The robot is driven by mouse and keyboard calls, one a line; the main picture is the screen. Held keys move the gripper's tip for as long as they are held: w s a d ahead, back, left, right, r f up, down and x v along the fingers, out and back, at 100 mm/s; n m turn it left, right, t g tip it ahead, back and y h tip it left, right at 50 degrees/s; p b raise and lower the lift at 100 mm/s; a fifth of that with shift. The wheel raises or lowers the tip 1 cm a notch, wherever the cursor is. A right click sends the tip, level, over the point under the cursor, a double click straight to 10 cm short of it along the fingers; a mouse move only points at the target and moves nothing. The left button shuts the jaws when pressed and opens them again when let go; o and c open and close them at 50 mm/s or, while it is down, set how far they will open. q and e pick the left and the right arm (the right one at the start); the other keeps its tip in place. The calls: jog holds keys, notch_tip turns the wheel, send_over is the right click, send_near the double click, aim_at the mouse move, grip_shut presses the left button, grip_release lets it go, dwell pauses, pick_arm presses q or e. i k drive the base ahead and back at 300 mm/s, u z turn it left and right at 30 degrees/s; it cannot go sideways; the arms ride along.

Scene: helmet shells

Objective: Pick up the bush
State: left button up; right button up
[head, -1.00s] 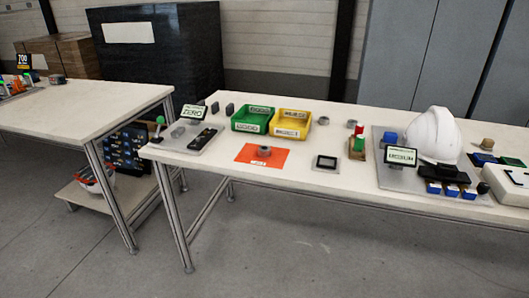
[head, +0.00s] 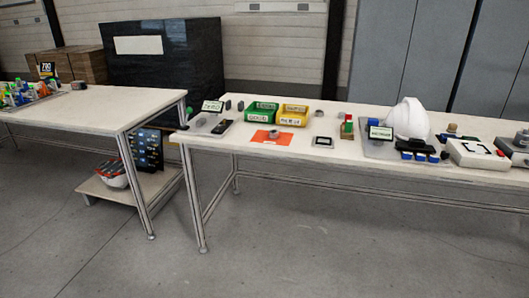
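A small grey ring-shaped part, which looks like the bush (head: 272,133), sits on an orange mat (head: 260,139) near the front edge of the right table (head: 345,160). A second small grey round part (head: 319,113) lies on the table right of the yellow bin; at this size I cannot tell whether it is also a bush. Neither of my grippers is in view.
A green bin (head: 261,117) and a yellow bin (head: 291,120) stand behind the mat. A small dark-framed square (head: 323,141), a white helmet shell (head: 408,117) and a white device (head: 473,153) lie to the right. Another table (head: 100,106) stands left. The floor in front (head: 330,245) is clear.

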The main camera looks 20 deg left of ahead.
aim_at(274, 134)
jog(key=u, duration=1.3)
jog(key=i, duration=1.3)
jog(key=z, duration=0.2)
